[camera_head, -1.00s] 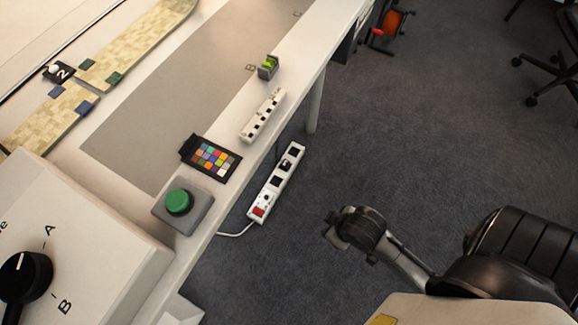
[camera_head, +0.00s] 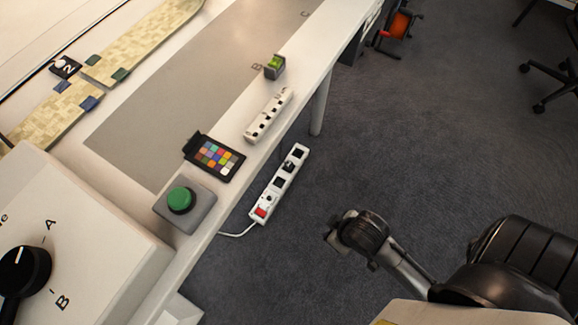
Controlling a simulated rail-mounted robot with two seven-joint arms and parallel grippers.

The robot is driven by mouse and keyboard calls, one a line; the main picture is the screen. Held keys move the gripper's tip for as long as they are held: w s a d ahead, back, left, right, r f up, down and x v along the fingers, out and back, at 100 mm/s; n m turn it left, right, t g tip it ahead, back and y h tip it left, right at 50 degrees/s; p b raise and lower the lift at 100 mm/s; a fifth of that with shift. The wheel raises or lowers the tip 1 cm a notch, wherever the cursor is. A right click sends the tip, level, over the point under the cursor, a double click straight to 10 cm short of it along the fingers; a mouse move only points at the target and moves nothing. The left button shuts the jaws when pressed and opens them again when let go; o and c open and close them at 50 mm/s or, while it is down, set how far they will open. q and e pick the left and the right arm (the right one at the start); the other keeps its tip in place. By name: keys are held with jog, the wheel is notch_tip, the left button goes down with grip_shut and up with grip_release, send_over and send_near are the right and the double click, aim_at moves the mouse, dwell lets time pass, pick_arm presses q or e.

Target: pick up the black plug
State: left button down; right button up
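A white power strip (camera_head: 279,184) lies on the floor beside the table's right edge. It has dark sockets and a red switch at its near end. A small dark shape (camera_head: 288,166) on its upper half looks like the black plug, but it is too small to be sure. What looks like my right gripper (camera_head: 332,227) is at the lower right, right of and below the strip and apart from it. I cannot tell whether its fingers are open. My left gripper is not in view.
The long white table (camera_head: 205,233) carries a green button (camera_head: 180,199), a colour chart (camera_head: 215,157), a second white strip (camera_head: 268,115) and a small level block (camera_head: 274,66). A box with a black knob (camera_head: 24,271) stands lower left. Grey floor (camera_head: 430,130) is open to the right.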

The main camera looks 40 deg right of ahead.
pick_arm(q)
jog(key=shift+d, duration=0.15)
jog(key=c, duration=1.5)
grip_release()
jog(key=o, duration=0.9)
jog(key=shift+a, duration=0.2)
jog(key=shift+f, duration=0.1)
